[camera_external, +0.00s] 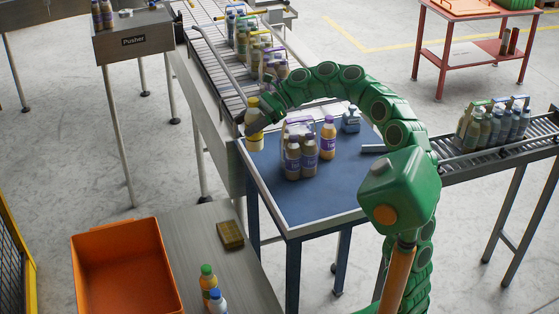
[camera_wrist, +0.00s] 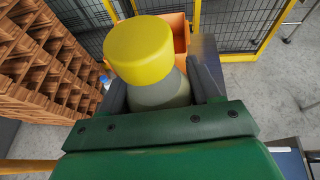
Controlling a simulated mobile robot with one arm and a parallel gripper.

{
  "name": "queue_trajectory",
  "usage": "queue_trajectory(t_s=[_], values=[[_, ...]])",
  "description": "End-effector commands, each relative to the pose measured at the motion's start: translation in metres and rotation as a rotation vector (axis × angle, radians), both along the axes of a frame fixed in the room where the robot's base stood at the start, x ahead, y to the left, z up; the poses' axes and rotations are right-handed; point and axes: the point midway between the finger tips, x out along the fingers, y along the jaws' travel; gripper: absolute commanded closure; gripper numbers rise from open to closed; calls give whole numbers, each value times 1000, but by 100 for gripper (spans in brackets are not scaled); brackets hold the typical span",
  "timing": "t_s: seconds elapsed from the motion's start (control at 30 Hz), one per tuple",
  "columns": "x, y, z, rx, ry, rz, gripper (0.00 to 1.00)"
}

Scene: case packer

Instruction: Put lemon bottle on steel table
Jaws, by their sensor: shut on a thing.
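The lemon bottle (camera_external: 255,143), with a yellow cap and yellow label, is in my gripper (camera_external: 256,121) over the left edge of the blue table. In the wrist view the yellow-capped bottle (camera_wrist: 141,52) fills the space between the two dark fingers of my gripper (camera_wrist: 158,93), which is shut on it. Its lower part is hidden there. The steel table (camera_external: 180,238) is the grey top at lower left. On it stand a green-capped orange bottle (camera_external: 208,282), a blue-capped bottle (camera_external: 217,301) and a brown block (camera_external: 230,235).
The blue table (camera_external: 330,190) holds a bottle pack (camera_external: 299,150), an orange bottle (camera_external: 328,138) and a blue container (camera_external: 351,120). An orange bin (camera_external: 150,223) is left of the steel table. Conveyors (camera_external: 205,50) run behind. The steel table's upper left is clear.

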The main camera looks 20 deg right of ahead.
Motion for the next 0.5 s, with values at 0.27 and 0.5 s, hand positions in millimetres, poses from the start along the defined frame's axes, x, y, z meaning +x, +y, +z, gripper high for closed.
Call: queue_trajectory(t_s=[0.27,0.5], values=[[-20,73,-5,0,-2,141,79],[-46,135,-11,0,-3,262,79]])
